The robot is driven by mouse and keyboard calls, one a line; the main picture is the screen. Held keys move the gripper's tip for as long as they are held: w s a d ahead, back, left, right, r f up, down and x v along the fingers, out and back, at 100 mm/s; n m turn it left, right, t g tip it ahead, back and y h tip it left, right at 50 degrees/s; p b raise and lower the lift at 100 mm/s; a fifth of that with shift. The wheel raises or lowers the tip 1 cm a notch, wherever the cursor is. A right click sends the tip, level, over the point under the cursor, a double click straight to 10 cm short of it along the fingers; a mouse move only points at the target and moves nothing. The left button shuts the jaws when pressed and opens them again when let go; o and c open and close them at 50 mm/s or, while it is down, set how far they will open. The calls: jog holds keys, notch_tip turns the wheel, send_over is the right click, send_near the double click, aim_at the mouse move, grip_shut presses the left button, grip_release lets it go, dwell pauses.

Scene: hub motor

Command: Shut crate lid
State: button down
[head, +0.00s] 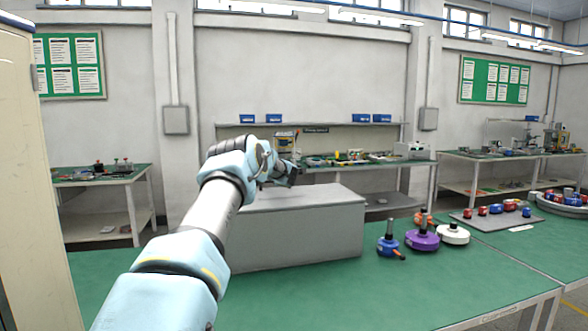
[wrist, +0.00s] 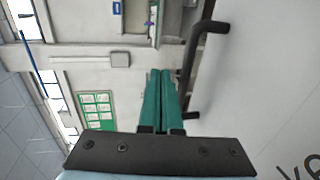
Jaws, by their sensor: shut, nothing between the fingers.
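The grey crate (head: 310,235) stands on the green table, partly behind my arm. Its lid (head: 305,197) looks flat on top in the head view; I cannot tell whether it sits fully down. In the wrist view the pale lid surface (wrist: 265,85), with dark lettering, fills the right side. A black bar handle (wrist: 193,75) stands at its edge. My gripper (head: 291,174) is just above the crate top. In the wrist view its green fingers (wrist: 166,73) are pressed together, empty, beside the handle. I cannot tell whether they touch it.
Right of the crate stand a blue motor part (head: 388,243), a purple one (head: 422,241) and a white one (head: 453,234). A grey tray (head: 497,218) with several small parts lies farther right. The table's front right is clear.

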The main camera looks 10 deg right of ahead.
notch_tip(320, 180, up, 13)
jog(key=s+p, duration=0.1)
jog(key=s, duration=0.2)
jog(key=s+d+m+g+h, duration=0.1)
jog(key=s+d+m+h, duration=0.3)
jog(key=s+m, duration=0.3)
jog(key=s+a+f+m+g, duration=0.4)
jog(key=s+f, duration=0.3)
jog(key=s, duration=1)
jog(key=s+a+f+m+g+y, duration=0.1)
jog(key=s+a+f+m+g, duration=0.3)
jog(key=s, duration=1.3)
jog(key=s+a+f+m+g+y, duration=0.1)
jog(key=s+a+f+m+g, duration=0.3)
jog(key=s+a+f, duration=0.5)
jog(key=s+f+m, duration=0.1)
jog(key=s, duration=0.7)
jog(key=shift+s+g, duration=0.3)
